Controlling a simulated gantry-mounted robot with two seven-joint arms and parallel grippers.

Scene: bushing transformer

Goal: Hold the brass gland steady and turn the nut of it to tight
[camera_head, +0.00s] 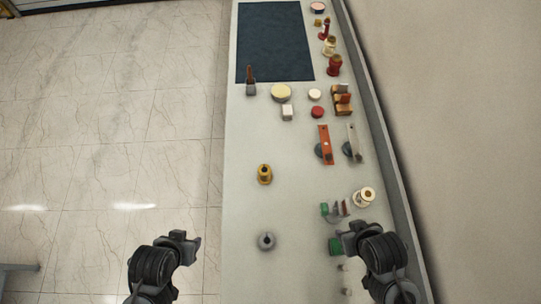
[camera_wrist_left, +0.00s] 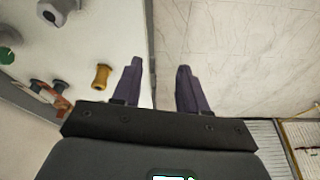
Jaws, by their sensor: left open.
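The brass gland (camera_head: 264,174) stands upright on the pale bench, with a dark opening at its top. Its nut is too small to make out separately. The gland also shows in the left wrist view (camera_wrist_left: 101,77), to the left of the fingers.
A grey ring-shaped part (camera_head: 266,241) stands below the gland. Green parts (camera_head: 335,246) and a cream bushing (camera_head: 364,196) are near my right gripper. Orange-red (camera_head: 325,145) and grey (camera_head: 353,143) handled parts stand farther up. A dark mat (camera_head: 274,42) covers the far end. Bench around the gland is clear.

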